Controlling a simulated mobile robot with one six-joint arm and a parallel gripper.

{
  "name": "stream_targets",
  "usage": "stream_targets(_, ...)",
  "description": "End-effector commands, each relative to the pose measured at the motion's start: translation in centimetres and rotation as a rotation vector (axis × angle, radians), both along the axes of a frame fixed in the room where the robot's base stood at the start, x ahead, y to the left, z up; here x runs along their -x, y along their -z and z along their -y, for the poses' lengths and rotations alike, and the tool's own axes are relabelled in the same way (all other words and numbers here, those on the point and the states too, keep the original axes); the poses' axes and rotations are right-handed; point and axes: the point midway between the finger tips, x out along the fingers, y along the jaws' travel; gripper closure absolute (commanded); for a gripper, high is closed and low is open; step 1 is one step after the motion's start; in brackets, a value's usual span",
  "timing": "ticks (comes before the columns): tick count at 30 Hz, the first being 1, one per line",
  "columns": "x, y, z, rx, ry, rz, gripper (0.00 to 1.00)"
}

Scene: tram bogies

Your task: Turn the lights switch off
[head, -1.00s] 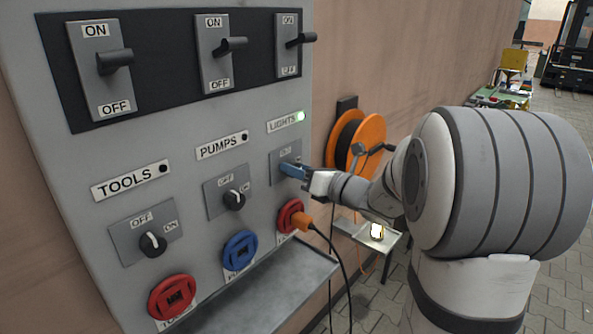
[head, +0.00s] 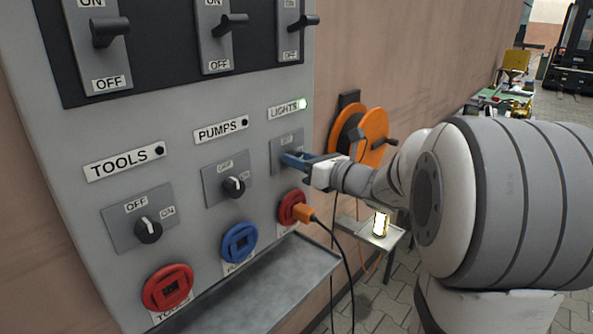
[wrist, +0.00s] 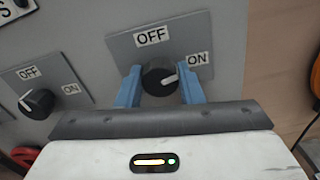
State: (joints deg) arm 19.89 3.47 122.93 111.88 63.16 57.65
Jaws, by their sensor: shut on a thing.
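The lights switch is a round black knob (wrist: 157,77) on a grey plate with OFF above it and ON to its right. Its white mark points right, towards ON. My gripper (wrist: 160,84) has its blue fingers on either side of the knob and is shut on it. In the head view my gripper (head: 292,160) reaches the panel from the right and hides most of the knob.
The pumps knob (head: 234,187) and tools knob (head: 148,230) sit to the left, their indicators dark. An orange plug (head: 303,213) with a black cable is in the red socket below. An orange cable reel (head: 372,136) and a small shelf with a lit lamp (head: 380,224) are at right.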

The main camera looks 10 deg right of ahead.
Motion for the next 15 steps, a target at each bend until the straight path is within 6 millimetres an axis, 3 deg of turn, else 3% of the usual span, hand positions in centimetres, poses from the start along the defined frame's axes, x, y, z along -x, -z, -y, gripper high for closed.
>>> stream_targets(1,0.07,0.70,-0.02,0.035,-0.001,0.030,0.89)
stream_targets(15,0.19,0.85,-0.15,0.397,0.000,0.291,0.89)
